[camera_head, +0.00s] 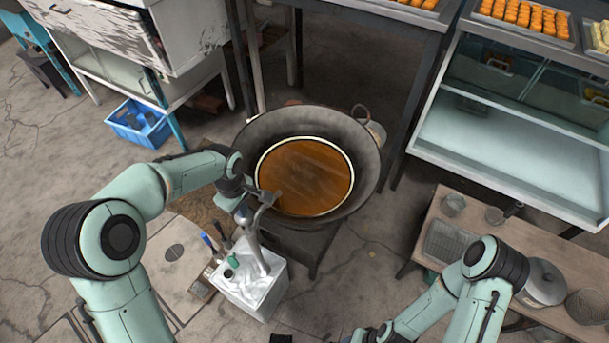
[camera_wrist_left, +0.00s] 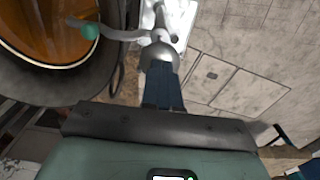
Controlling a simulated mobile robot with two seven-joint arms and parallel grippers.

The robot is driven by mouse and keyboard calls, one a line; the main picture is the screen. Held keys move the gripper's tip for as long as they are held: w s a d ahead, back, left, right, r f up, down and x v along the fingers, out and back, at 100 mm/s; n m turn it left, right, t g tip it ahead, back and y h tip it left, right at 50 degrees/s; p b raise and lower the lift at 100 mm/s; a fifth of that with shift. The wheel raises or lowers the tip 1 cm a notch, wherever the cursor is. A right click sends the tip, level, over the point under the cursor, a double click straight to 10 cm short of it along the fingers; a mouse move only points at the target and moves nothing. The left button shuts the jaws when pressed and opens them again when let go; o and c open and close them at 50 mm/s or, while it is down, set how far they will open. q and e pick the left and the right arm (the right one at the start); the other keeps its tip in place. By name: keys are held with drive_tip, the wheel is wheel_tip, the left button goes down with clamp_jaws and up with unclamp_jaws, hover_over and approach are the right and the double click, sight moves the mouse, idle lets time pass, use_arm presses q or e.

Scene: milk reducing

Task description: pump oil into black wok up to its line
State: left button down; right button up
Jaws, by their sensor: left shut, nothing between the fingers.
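A white oil container (camera_head: 245,290) with a metal pump (camera_head: 258,255) stands at the wok's near left. My right gripper (camera_head: 372,334) is cut off at the bottom edge.
A wooden bench (camera_head: 425,215) with a wire basket (camera_head: 450,243) and pots is at the right. A blue crate (camera_head: 140,124) is at the left. Metal shelving (camera_head: 500,150) and a table stand behind. Tools (camera_head: 212,245) stick up beside the container.

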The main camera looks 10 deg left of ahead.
sight(245, 220)
use_arm(q)
drive_tip(key=shift+f+b, duration=2.2)
drive_tip(key=shift+f, duration=1.1)
use_arm(e)
drive_tip(key=shift+s+f, duration=0.75)
drive_tip(key=shift+f, duration=1.6)
use_arm(q)
drive_tip(key=shift+r+p, duration=2.85)
drive_tip(key=shift+r, duration=1.65)
use_arm(e)
wheel_tip(245, 220, up, 6)
drive_tip(key=w, duration=0.2)
use_arm(q)
drive_tip(key=shift+f, duration=0.2)
use_arm(e)
drive_tip(key=shift+f, duration=0.2)
use_arm(q)
drive_tip(key=shift+f+b, duration=1.65)
drive_tip(key=shift+f, duration=0.55)
drive_tip(key=shift+f+b, duration=1.45)
drive_tip(key=shift+f, duration=0.65)
use_arm(e)
drive_tip(key=shift+s+f, duration=0.95)
drive_tip(key=shift+f, duration=2.05)
use_arm(q)
drive_tip(key=shift+r+p, duration=3)
drive_tip(key=shift+r, duration=1.5)
use_arm(e)
wheel_tip(245, 220, up, 6)
drive_tip(key=w, duration=0.2)
